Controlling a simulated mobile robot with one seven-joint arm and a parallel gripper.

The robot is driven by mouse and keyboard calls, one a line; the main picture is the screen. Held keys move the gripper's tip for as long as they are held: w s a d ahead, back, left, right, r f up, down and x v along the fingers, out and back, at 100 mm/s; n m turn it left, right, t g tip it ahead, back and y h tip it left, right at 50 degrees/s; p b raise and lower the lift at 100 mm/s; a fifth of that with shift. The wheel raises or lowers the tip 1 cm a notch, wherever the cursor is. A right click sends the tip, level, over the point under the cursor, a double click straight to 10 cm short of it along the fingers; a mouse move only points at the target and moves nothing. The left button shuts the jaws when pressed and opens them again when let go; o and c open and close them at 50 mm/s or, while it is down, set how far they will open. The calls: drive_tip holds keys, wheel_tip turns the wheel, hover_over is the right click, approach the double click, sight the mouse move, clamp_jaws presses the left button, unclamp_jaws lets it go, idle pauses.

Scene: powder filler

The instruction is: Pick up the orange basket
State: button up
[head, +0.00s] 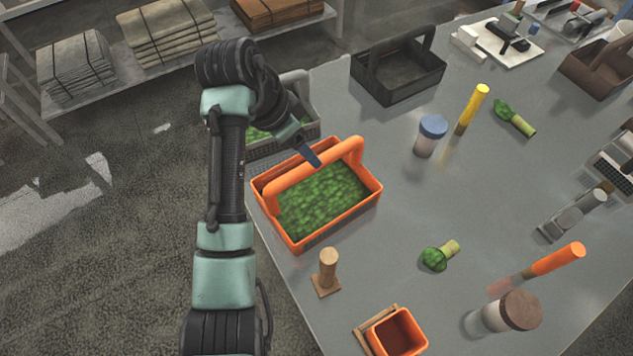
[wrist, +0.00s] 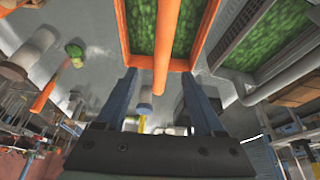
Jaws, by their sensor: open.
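The orange basket (head: 367,186) stands on the grey table near its left edge, filled with green leafy stuff (head: 322,201). Its thick orange handle arches over the top. My gripper (head: 312,158) is over the basket, close to the handle. In the wrist view my gripper (wrist: 162,78) has its two blue fingers apart, with the handle (wrist: 168,45) running between them. I cannot tell if either finger touches the handle. The basket's orange rim (wrist: 195,45) also shows in the wrist view.
A grey basket (head: 300,128) with green contents sits just behind the orange one, partly hidden by my arm. A dark empty basket (head: 400,80) is farther back. A wooden peg (head: 328,270), a small orange bin (head: 398,335) and a blue-lidded jar (head: 430,135) stand nearby.

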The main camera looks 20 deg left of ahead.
drive_tip(key=shift+p+x, duration=1.1)
drive_tip(key=shift+x, duration=2.25)
drive_tip(key=shift+a, duration=0.2)
clamp_jaws()
drive_tip(key=shift+w+r, duration=0.1)
